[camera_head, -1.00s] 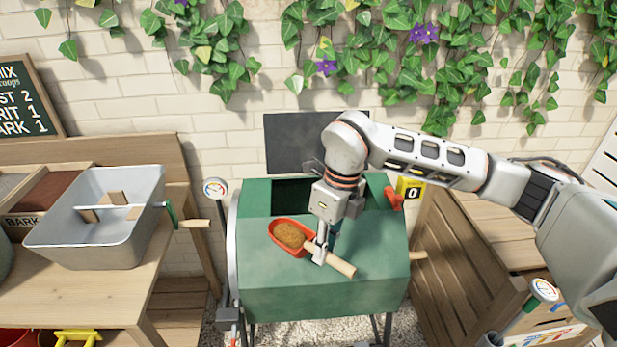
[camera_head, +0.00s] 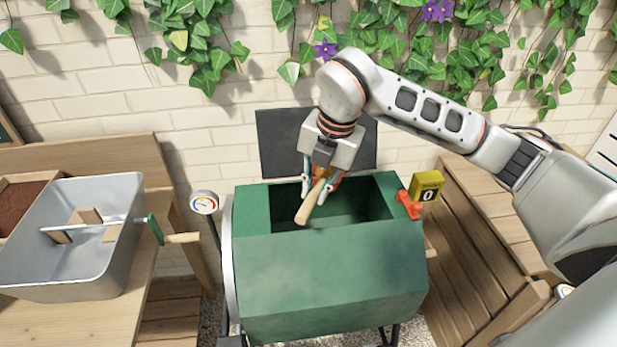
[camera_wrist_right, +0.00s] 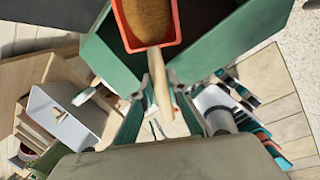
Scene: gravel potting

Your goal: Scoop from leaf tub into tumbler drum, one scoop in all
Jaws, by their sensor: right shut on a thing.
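The green tumbler drum (camera_head: 325,270) stands in the middle with its top hatch open. My right gripper (camera_head: 320,188) is over the hatch, shut on the scoop's wooden handle (camera_head: 309,208). The head view mostly hides the scoop's red pan behind the gripper. In the right wrist view the red scoop (camera_wrist_right: 130,42) holds brown, grainy material (camera_wrist_right: 148,18), and its pan is over the drum's opening. The pan looks roughly level there. I cannot tell which container is the leaf tub. My left gripper is not in view.
A grey metal tub (camera_head: 62,275) with a green-and-wood-handled tool across it stands on the left bench. A dial gauge (camera_head: 204,202) is left of the drum. A yellow counter reading 0 (camera_head: 426,187) and a red lever (camera_head: 409,205) are at its right. A dark panel (camera_head: 275,140) is behind the hatch.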

